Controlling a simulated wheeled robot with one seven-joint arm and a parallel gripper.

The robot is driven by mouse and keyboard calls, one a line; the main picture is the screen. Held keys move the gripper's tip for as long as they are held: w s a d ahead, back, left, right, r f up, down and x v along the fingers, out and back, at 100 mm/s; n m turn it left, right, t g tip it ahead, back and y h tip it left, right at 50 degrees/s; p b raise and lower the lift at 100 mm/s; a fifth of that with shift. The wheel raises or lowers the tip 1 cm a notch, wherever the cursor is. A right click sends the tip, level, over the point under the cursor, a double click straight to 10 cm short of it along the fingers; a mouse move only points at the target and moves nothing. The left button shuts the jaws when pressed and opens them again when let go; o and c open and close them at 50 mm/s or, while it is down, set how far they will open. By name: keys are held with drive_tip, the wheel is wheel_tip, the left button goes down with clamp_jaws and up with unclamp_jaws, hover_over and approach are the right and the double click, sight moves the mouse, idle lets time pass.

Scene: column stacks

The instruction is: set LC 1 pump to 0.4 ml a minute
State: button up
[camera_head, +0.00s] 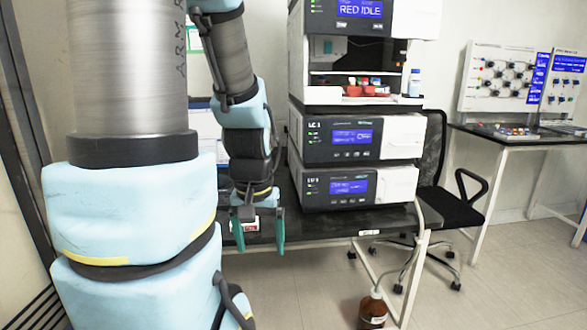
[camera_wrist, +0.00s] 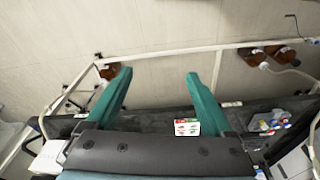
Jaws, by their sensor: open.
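In the head view the LC 1 module (camera_head: 352,137) is a white and black box in a stack, with a small lit blue screen (camera_head: 352,137) and a row of small buttons below it. A similar module (camera_head: 350,187) with its own blue screen sits under it. The text on both screens is too small to read. My gripper (camera_head: 259,235) hangs pointing down, open and empty, left of the stack and lower than the LC 1 screen. In the wrist view the open green fingers (camera_wrist: 158,85) point past the bench edge toward the floor; no module front shows between them.
The black bench (camera_head: 390,222) carries the stack. A brown bottle (camera_head: 372,310) stands on the floor below. A black chair (camera_head: 450,205) and a second table are at the right. In the wrist view a small red, green and white box (camera_wrist: 187,127) lies on the bench.

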clamp_jaws()
idle(0.5)
idle(0.9)
